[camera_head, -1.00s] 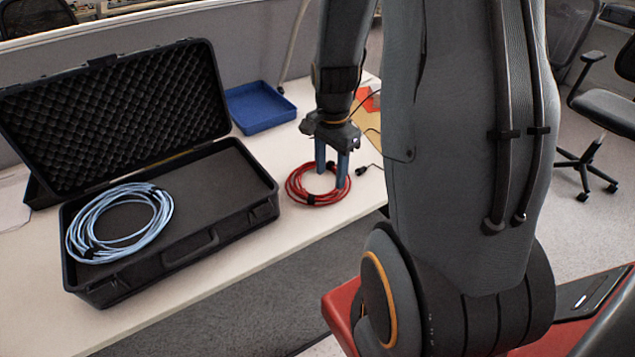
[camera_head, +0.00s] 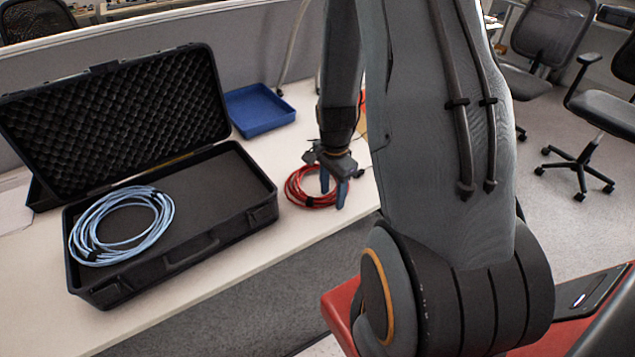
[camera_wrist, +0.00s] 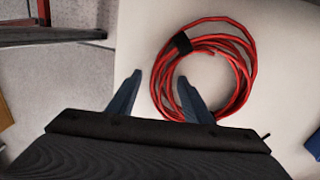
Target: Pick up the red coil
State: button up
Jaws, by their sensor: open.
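The red coil (camera_head: 299,188) lies flat on the white table, to the right of the black case. In the wrist view the red coil (camera_wrist: 247,62) shows a black strap at its upper left. My gripper (camera_head: 333,199) is open and stands at the coil's right side. In the wrist view my gripper (camera_wrist: 159,75) has its right finger over the left part of the ring and its left finger outside the ring. The fingers hold nothing. Part of the coil is hidden behind the fingers and wrist. I cannot tell how far the fingertips are above the table.
An open black case (camera_head: 187,262) with foam lining stands on the white table (camera_head: 245,258). A light blue coil (camera_head: 79,243) lies in it. A blue tray (camera_head: 262,127) sits behind the red coil. The table's front edge is close to the coil.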

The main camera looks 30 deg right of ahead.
jog(key=shift+f, duration=0.1)
grip_shut()
dwell(0.4)
